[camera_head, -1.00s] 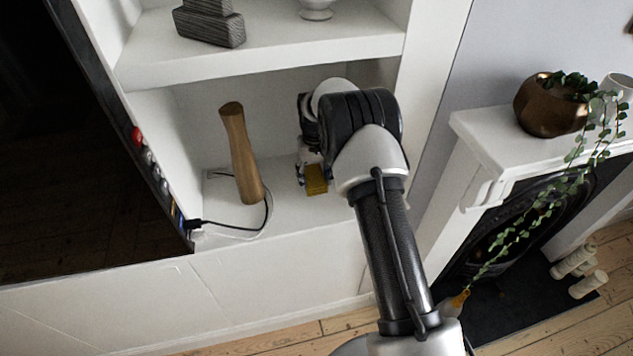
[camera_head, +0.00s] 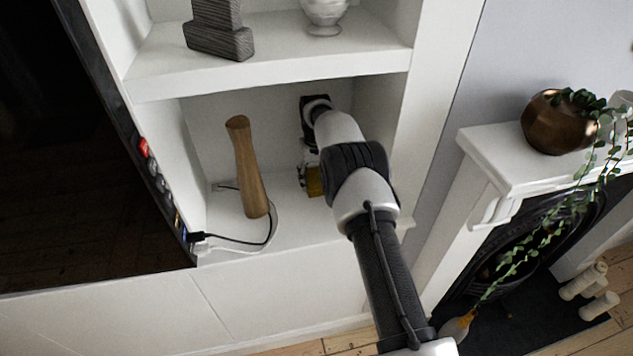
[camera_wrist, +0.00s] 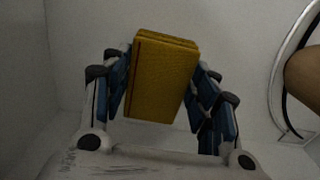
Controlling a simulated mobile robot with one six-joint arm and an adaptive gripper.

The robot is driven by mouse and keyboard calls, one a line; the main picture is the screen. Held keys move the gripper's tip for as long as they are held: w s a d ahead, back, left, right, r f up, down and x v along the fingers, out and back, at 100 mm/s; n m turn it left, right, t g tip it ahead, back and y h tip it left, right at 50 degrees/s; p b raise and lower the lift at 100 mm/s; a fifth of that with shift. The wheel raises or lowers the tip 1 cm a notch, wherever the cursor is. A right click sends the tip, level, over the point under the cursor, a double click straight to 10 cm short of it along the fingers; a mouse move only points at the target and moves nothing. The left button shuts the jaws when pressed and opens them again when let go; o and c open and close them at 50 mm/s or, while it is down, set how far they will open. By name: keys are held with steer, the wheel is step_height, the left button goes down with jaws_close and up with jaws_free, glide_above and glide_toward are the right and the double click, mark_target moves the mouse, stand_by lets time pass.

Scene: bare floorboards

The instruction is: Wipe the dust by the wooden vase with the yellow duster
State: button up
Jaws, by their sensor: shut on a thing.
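The wooden vase (camera_head: 246,168) stands upright on the lower shelf of the white alcove; part of it also shows at the right edge of the wrist view (camera_wrist: 303,76). My gripper (camera_wrist: 158,85) is shut on the yellow duster (camera_wrist: 165,75), with fingers on both sides of it. In the head view the duster (camera_head: 314,181) shows as a small yellow patch to the right of the vase, apart from it, inside the alcove. My arm hides much of the gripper there. I cannot make out any dust on the shelf.
Black and white cables (camera_head: 236,242) loop around the vase's base. An upper shelf (camera_head: 280,62) with a grey block ornament (camera_head: 218,38) hangs above my arm. The alcove's side wall is close on the right. A mantel (camera_head: 520,152) with a bronze pot (camera_head: 556,122) stands further right.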

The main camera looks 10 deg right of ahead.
steer(key=shift+r+p, duration=1.85)
steer(key=shift+r, duration=1.15)
steer(key=shift+r, duration=0.1)
